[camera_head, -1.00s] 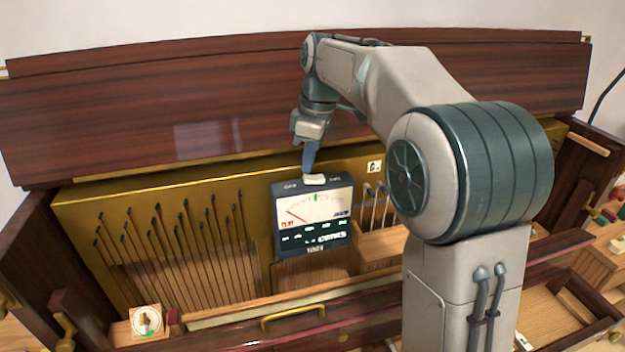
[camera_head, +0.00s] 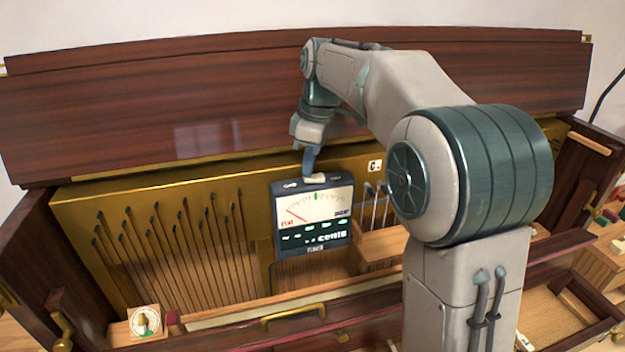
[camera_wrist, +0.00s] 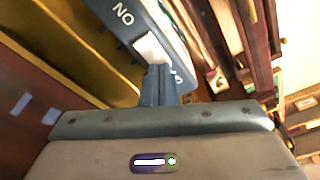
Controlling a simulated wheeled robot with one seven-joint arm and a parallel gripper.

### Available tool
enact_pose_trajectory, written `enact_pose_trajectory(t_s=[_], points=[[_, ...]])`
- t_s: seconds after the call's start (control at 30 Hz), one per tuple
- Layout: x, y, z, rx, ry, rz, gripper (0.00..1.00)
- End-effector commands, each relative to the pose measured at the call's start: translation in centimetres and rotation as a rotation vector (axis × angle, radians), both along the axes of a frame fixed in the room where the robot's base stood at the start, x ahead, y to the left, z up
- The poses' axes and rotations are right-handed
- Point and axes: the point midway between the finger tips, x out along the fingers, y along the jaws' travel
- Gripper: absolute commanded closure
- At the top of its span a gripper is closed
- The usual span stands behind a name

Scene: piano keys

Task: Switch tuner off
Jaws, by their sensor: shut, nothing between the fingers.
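The tuner (camera_head: 314,248) is a dark box with a pale needle dial, standing upright inside the open piano. A white rocker switch (camera_head: 315,179) sits on its top face, between two small labels. In the wrist view the switch (camera_wrist: 152,48) shows near an "ON" label, read upside down, and the opposite label is mostly hidden by my fingers. My gripper (camera_head: 308,172) is shut and empty, pointing down with its fingertips at the switch. In the wrist view the gripper (camera_wrist: 157,72) covers one end of the switch; I cannot tell if it is pressed.
Rows of tuning pins (camera_head: 180,225) and strings lie left of the tuner. A brown wooden lid (camera_head: 110,110) rises behind my gripper. A wooden ledge (camera_head: 385,244) is to the tuner's right. A brass handle (camera_head: 292,316) is on the front rail.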

Motion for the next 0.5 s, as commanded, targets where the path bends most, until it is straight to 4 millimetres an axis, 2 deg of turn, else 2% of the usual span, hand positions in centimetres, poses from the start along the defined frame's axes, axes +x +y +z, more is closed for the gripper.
enact_pose_trajectory(t_s=[0.5], points=[[0.0, -0.1, -0.66, -0.001, 0.002, -0.002, 1.0]])
